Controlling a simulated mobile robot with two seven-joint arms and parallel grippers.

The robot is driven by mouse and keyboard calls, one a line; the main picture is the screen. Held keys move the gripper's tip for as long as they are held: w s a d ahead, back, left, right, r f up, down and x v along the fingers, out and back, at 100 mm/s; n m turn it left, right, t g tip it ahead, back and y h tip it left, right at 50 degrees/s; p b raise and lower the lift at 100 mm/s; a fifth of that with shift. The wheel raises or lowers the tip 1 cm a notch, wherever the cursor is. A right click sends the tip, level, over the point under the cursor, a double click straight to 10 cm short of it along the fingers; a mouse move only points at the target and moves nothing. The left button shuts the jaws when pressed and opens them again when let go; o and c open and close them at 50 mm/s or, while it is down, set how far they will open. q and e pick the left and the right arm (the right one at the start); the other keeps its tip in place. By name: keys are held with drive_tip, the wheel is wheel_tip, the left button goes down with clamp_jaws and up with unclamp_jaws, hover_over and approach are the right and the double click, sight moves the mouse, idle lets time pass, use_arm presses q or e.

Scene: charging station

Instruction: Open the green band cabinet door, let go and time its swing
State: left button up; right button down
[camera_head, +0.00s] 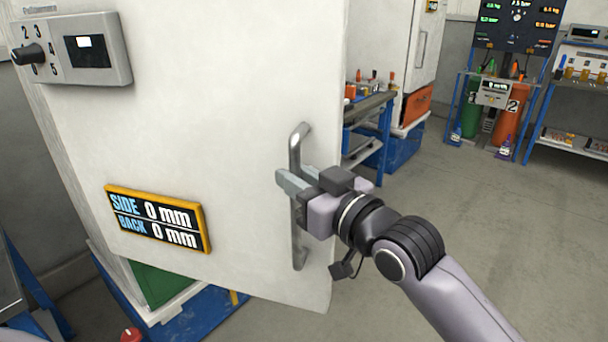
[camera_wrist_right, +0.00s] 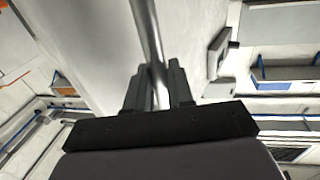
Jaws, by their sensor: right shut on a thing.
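The cabinet's white door (camera_head: 235,90) fills the left and middle of the head view. A green band (camera_head: 160,285) shows below its lower edge. The door's lower right corner hangs out past the base, so it looks ajar; the cabinet's inside is hidden. A vertical grey bar handle (camera_head: 299,250) is near the door's right edge. My right gripper (camera_head: 289,190) is shut on this handle around its middle. The handle also runs up between the fingers in the right wrist view (camera_wrist_right: 145,25). My left gripper is not in view.
A control box (camera_head: 70,50) with a knob and a display plate (camera_head: 160,220) reading side 0 mm, back 0 mm are on the door. A blue base (camera_head: 205,315) is below. A workbench (camera_head: 370,110) stands behind the door. The floor at right (camera_head: 510,220) is clear.

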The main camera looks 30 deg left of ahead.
drive_tip(key=shift+s+a+r, duration=0.1)
drive_tip(key=shift+s+a, duration=0.2)
drive_tip(key=shift+s, duration=0.25)
drive_tip(key=c, duration=1.1)
unclamp_jaws()
drive_tip(key=shift+w+a, duration=0.1)
drive_tip(key=shift+a, duration=0.05)
drive_tip(key=b+v, duration=0.1)
drive_tip(key=v, duration=0.6)
